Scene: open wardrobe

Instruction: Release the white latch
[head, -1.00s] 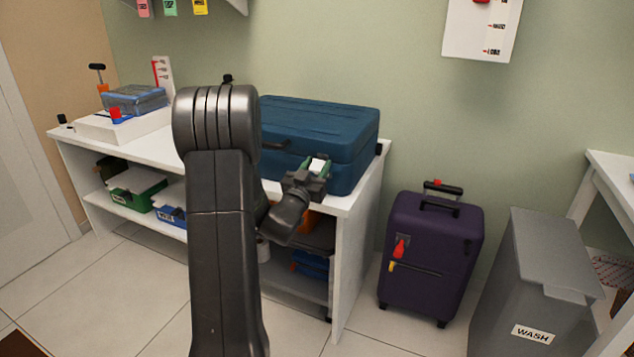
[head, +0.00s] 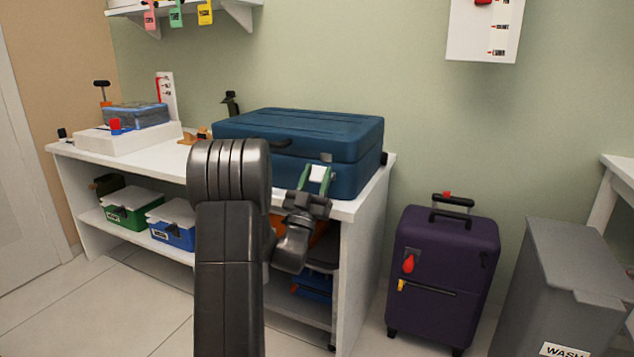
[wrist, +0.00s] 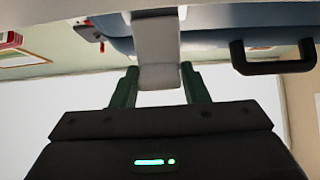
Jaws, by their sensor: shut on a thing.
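The blue case (head: 345,135) lies closed on the white bench. The white latch (head: 319,173) is on its front, toward the right end. My gripper (head: 315,178) is in front of the case, with its green fingers on either side of the latch. In the wrist view the latch (wrist: 157,45) runs from the case down between the fingertips (wrist: 159,78), and the gripper is shut on its free end. The case's dark handle (wrist: 273,60) is to the right there. Any second latch is hidden behind my arm in the head view.
The white bench (head: 349,208) has lower shelves with a green bin (head: 128,207) and a blue bin (head: 172,233). A purple suitcase (head: 440,270) and a grey wash bin (head: 560,290) stand to the right. Open floor lies at the left front.

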